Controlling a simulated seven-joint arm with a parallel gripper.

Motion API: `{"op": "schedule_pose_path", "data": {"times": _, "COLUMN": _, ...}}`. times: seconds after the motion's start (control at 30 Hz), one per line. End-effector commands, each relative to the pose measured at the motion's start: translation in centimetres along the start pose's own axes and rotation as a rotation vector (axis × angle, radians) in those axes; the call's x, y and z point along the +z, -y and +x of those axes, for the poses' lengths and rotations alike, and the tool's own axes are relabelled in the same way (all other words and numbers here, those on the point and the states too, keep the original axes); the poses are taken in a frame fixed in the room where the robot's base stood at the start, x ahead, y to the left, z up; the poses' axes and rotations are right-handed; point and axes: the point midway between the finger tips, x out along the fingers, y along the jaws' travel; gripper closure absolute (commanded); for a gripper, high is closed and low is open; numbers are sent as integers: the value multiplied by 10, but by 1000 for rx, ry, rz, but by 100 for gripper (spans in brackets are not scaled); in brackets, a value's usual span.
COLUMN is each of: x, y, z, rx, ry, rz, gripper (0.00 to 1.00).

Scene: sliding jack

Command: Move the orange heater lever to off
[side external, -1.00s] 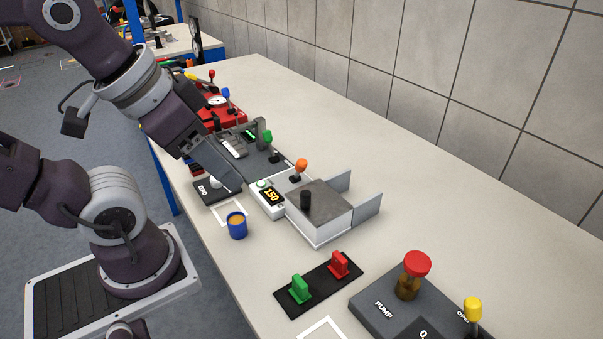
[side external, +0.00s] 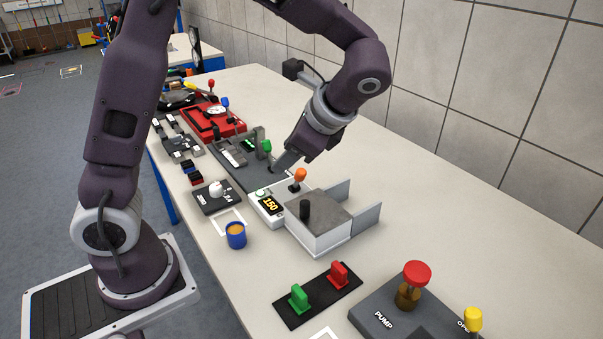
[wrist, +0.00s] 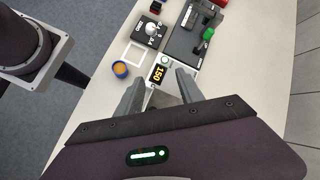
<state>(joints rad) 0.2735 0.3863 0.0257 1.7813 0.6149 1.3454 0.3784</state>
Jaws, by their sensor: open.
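The orange heater lever (side external: 299,176) is an orange knob on a short stem, standing at the back of the white heater unit beside its 150 display (side external: 270,204). The display also shows in the wrist view (wrist: 158,74). My gripper (side external: 280,164) is just behind and left of the orange knob in the side view, pointing down, with a small gap seen between them. In the wrist view my gripper (wrist: 160,92) has its two fingers spread apart with nothing seen held. The orange knob is hidden in the wrist view.
A green lever (side external: 266,146) stands behind my gripper. A blue cup (side external: 236,235) is in front. Red and green switches (side external: 318,293) and a pump panel (side external: 410,305) lie nearer. The table by the wall is clear.

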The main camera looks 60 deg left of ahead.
Motion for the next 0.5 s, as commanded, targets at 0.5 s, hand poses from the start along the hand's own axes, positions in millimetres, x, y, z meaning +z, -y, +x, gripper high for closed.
{"op": "schedule_pose_path", "data": {"times": 0.5, "x": -89, "y": 44, "z": 80, "rx": -212, "ry": 470, "rz": 460, "gripper": 56}}
